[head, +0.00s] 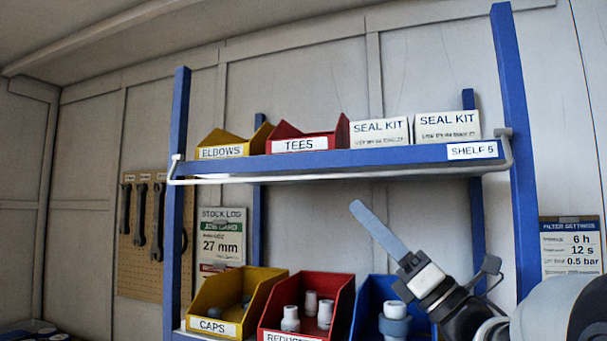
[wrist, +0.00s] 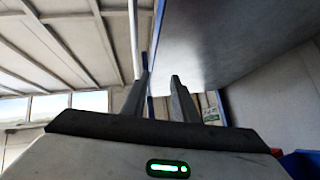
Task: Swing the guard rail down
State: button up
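The guard rail (head: 330,177) is a thin pale bar along the front of the blue shelf labelled SHELF 5 (head: 430,156). Its bent ends join brackets at the left and right posts, and its long bar runs just below the shelf's front edge. My gripper (head: 358,210) is below the shelf, right of centre, pointing up and left, apart from the rail. In the wrist view my gripper (wrist: 160,70) shows two fingers with a gap and nothing between them. The rail (wrist: 133,40) appears there as a pale bar left of the shelf underside (wrist: 225,45).
The shelf holds a yellow ELBOWS bin (head: 225,151), a red TEES bin (head: 300,143) and two SEAL KIT boxes (head: 447,125). Lower down are CAPS (head: 212,326), red (head: 342,310) and blue bins (head: 367,300). Blue posts (head: 515,150) flank the shelf.

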jog(key=a+r+n+g+y+p, duration=0.1)
jog(key=a+r+n+g, duration=0.1)
jog(key=a+r, duration=0.1)
jog(key=a+r+n+g+y+p, duration=0.1)
jog(key=a+r+n+g+p, duration=0.1)
jog(key=a+r+n, duration=0.1)
jog(key=a+r+n+g+y+p, duration=0.2)
jog(key=a+r+n+g, duration=0.1)
jog(key=a, duration=0.4)
jog(key=shift+w+r, duration=0.35)
jog(key=shift+r, duration=0.45)
